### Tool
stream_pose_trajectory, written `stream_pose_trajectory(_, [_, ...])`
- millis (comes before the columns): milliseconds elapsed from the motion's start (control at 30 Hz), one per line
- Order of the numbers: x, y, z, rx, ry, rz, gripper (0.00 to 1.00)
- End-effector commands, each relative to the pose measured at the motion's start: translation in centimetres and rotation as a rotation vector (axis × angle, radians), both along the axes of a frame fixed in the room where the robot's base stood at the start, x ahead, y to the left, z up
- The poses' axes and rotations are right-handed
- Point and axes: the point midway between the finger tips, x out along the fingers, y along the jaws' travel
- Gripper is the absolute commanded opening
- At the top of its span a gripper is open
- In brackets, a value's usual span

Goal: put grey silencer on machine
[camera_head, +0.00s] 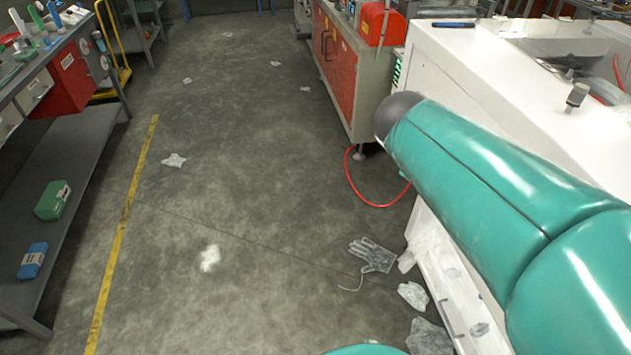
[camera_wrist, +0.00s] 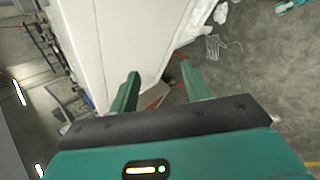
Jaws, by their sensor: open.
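A small grey cylindrical part with a darker base, which looks like the grey silencer (camera_head: 577,95), stands on the white machine (camera_head: 480,75) at the upper right of the head view. The machine's white side also shows in the wrist view (camera_wrist: 108,42). My gripper (camera_wrist: 159,71) is open, with its two teal fingers apart and nothing visible between them. It is close to the white machine's side, but I cannot tell the exact gap. The silencer is not recognisable in the wrist view. My teal arm covers part of the machine in the head view.
A pale glove (camera_head: 373,255) and crumpled film pieces (camera_head: 412,295) lie on the floor beside the machine. A red hose (camera_head: 372,204) loops below the red-doored cabinet (camera_head: 335,65). A blue pen-like item (camera_head: 453,24) lies on the machine. The middle floor is mostly clear.

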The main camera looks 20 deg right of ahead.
Motion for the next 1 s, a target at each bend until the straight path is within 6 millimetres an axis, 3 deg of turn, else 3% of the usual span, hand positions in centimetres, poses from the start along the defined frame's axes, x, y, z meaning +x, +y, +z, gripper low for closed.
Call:
stream_pose_trajectory(33, [-0.3, 3.1, -0.6, 0.104, -0.084, -0.022, 0.48])
stream_pose_trajectory(200, [-1.4, 13.0, -2.4, 0.495, -0.300, -0.134, 0.48])
stream_pose_trajectory(300, [-2.3, 17.7, -2.8, 0.691, -0.367, -0.199, 0.48])
stream_pose_trajectory(400, [-3.0, 20.7, -3.0, 0.821, -0.397, -0.245, 0.48])
stream_pose_trajectory(533, [-3.4, 22.1, -3.0, 0.885, -0.408, -0.272, 0.48])
stream_pose_trajectory(1000, [-3.3, 22.0, -3.0, 0.883, -0.408, -0.273, 0.48])
